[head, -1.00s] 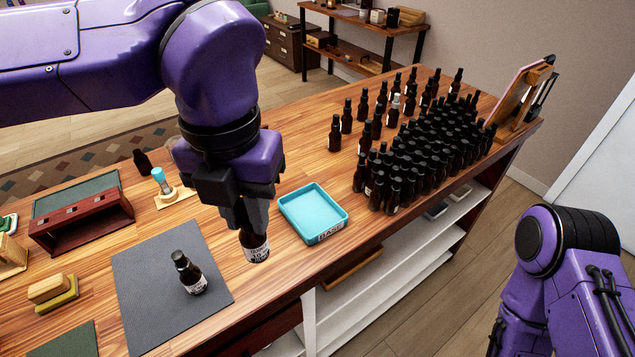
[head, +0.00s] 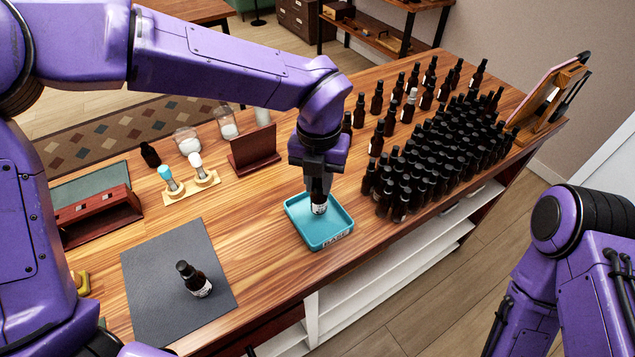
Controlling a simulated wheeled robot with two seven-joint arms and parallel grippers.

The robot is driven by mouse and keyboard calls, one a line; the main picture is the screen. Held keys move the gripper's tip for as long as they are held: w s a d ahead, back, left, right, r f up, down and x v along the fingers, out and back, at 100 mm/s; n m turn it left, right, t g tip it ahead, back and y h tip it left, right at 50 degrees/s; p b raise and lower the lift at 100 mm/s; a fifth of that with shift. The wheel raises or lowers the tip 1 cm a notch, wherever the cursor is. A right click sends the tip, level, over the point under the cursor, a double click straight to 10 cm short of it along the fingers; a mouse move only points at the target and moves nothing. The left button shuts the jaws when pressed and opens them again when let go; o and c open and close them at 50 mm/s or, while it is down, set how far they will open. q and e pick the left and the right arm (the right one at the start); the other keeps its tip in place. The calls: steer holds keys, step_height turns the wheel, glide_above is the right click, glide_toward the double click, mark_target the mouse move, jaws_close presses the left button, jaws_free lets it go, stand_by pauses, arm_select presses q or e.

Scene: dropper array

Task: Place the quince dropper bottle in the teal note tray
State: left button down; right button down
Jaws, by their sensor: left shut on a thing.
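My left gripper (head: 317,178) is shut on a dark dropper bottle (head: 319,205) with a white label. It holds the bottle upright over the teal tray (head: 296,233). The bottle's lower end is inside the tray's outline; I cannot tell whether it touches the tray floor. The label is too small to read. The tray is empty otherwise and has a pale label reading "BASE" on its front wall. My right arm shows at the right edge, but its gripper is not in view.
Several dark bottles (head: 432,150) stand close together right of the tray. One bottle (head: 194,279) stands on a grey mat (head: 150,300) at the front left. A wooden holder (head: 190,190) with droppers and a brown stand (head: 254,150) are behind.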

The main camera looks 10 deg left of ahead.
mark_target(319, 193)
arm_select(q)
steer(key=shift+s+f, duration=0.35)
steer(key=shift+f, duration=0.3)
steer(key=shift+s+f, duration=0.3)
steer(key=shift+w+f, duration=0.15)
steer(key=shift+w, duration=0.1)
steer(key=c, duration=1.3)
jaws_free()
steer(key=shift+f, duration=0.1)
steer(key=o, duration=0.3)
steer(key=shift+o, duration=0.2)
steer(key=shift+s, duration=0.15)
arm_select(e)
steer(key=shift+s+r, duration=0.2)
steer(key=shift+s, duration=0.15)
